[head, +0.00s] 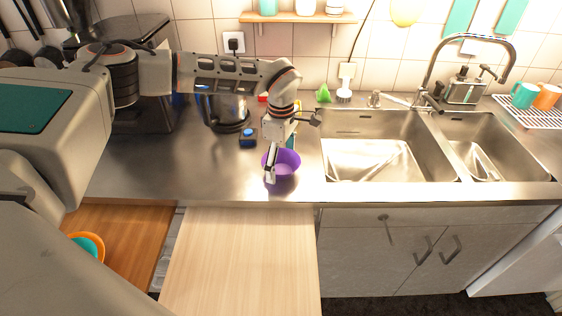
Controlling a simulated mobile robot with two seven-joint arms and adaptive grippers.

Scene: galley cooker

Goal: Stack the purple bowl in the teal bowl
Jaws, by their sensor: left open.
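The purple bowl (287,164) stands upright on the steel counter, left of the sink and near the counter's front edge. My left gripper (270,178) points down at the bowl's left side, its fingers open and overlapping the rim in the picture. I cannot tell whether they touch the bowl. A teal bowl (90,243) shows at the lower left within an orange bowl (84,236), on a wooden surface below counter level. Part of both is hidden by my own body. My right gripper is not in view.
A kettle (228,112) and a small dark box with a blue top (248,138) stand behind the left gripper. The double sink (385,140) lies to the right. A pale wooden board (240,260) extends in front of the counter. The counter left of the bowl is clear.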

